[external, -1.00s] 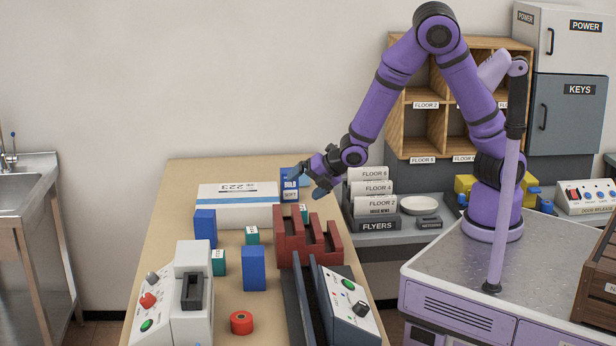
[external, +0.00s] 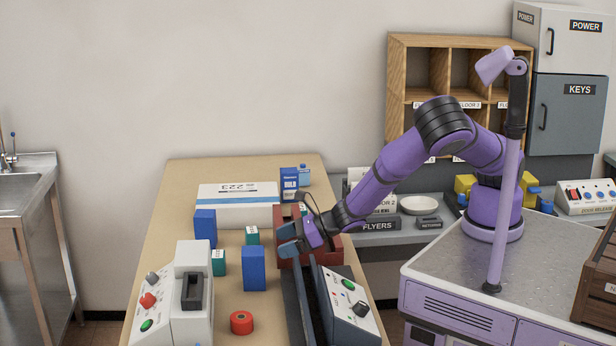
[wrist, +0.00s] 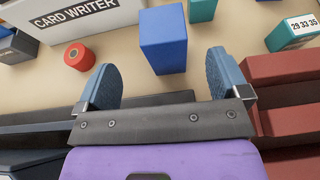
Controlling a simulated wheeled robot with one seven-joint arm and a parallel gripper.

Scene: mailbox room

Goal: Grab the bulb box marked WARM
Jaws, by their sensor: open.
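No box with a readable WARM mark shows. A plain blue box (external: 254,268) stands upright on the table; in the wrist view a blue box (wrist: 163,42) stands ahead of and between my fingers, apart from them. Another blue box (external: 205,226) stands farther back, beside a white carton. The sides of these boxes that I see carry no mark. A blue box with white lettering (external: 289,185) stands at the back; its lettering looks like BOLD. My gripper (external: 284,241) is open and empty, low by the red stepped rack, right of the nearer blue box; it also shows in the wrist view (wrist: 160,60).
The red stepped rack (external: 328,248) is close beside my gripper. Small teal boxes (external: 219,263) stand among the blue ones. The card writer (external: 193,290) is at the front left, a button console (external: 347,305) at the front right.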

